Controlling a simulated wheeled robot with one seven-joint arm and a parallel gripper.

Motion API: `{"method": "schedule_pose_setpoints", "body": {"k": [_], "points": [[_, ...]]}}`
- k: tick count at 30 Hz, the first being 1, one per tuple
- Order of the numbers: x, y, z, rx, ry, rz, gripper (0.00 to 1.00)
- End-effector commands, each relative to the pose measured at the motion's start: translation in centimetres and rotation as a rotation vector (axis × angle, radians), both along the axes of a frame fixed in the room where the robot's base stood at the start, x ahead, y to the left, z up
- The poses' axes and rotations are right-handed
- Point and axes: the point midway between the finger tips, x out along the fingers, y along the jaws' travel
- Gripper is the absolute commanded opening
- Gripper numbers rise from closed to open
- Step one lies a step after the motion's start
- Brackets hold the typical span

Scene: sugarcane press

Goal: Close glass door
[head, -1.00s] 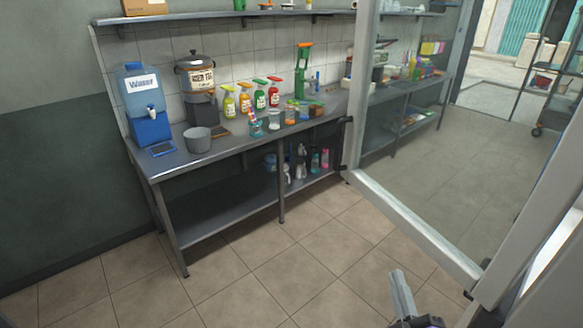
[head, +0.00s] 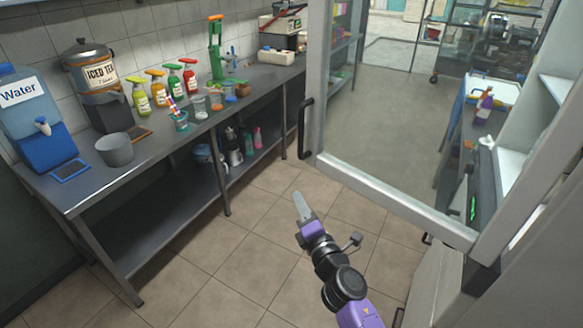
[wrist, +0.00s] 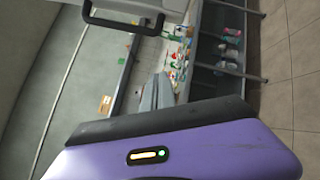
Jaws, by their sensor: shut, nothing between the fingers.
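The glass door (head: 319,90) stands open on the right side of the head view, with a pale metal frame and a clear pane. Its black handle (head: 303,128) is on the free left edge. My gripper (head: 301,206) is shut and empty, below the handle and in front of the door's lower corner, apart from both. In the wrist view the grey fingers (wrist: 157,92) are together, and the black handle (wrist: 122,20) shows at the top on the pale frame.
A long metal counter (head: 160,150) on the left holds a water dispenser (head: 38,125), an iced tea urn (head: 98,85), spray bottles and cups. Tiled floor (head: 240,262) is clear between counter and door. Through the glass, another table and a shelf show.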

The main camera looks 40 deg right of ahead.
Motion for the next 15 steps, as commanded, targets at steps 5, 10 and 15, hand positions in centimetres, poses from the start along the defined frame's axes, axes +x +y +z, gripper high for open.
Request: {"method": "schedule_pose_setpoints", "body": {"k": [5, 10, 15], "points": [[1.1, -0.4, 0.2, -0.010, 0.002, 0.000, 0.00], [3.6, -1.4, 0.5, -0.011, 0.000, -0.002, 0.00], [6.5, -2.4, 0.7, -0.009, 0.001, -0.001, 0.00]]}}
